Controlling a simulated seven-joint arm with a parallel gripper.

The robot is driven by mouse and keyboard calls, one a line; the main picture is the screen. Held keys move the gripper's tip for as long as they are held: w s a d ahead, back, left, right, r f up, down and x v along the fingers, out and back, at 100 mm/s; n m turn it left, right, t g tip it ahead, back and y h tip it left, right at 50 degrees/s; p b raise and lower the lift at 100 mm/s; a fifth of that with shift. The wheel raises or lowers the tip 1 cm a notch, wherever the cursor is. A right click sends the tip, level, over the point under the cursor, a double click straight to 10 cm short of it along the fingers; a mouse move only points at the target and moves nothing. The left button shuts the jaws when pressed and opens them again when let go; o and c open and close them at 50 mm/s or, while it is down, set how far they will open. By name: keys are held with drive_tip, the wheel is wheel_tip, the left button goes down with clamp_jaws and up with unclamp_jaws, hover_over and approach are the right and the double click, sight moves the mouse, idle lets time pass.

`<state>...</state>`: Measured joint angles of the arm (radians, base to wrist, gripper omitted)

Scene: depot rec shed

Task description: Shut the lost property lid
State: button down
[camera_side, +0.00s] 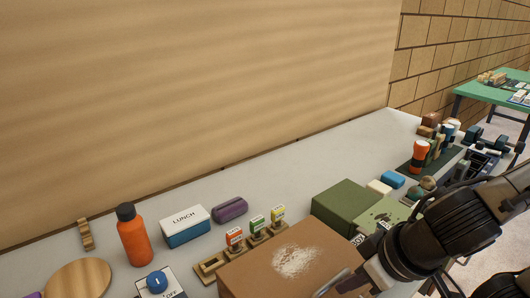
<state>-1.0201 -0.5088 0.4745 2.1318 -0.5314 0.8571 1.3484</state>
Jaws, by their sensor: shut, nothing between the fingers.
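A brown box (262,273) with a pale, powdery patch on its flat top stands at the bottom middle, cut off by the picture edge. A dark green box (343,204) stands behind it to the right, beside a lighter green panel (384,216) with a dark mark. No readable label tells me which one is the lost property box, and I cannot tell how any lid stands. My gripper (332,286) is shut and empty at the right front of the brown box's top; I cannot tell whether it touches.
An orange bottle (134,240), a lunch box (185,228), a purple case (230,208) and a wooden rack (212,264) with small coloured tags stand left of the boxes. Blue and white blocks (392,180) and an orange cup (419,156) stand to the right.

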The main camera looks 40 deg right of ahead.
drive_tip(key=shift+s+f, duration=0.15)
drive_tip(key=shift+f, duration=0.35)
drive_tip(key=shift+r, duration=0.15)
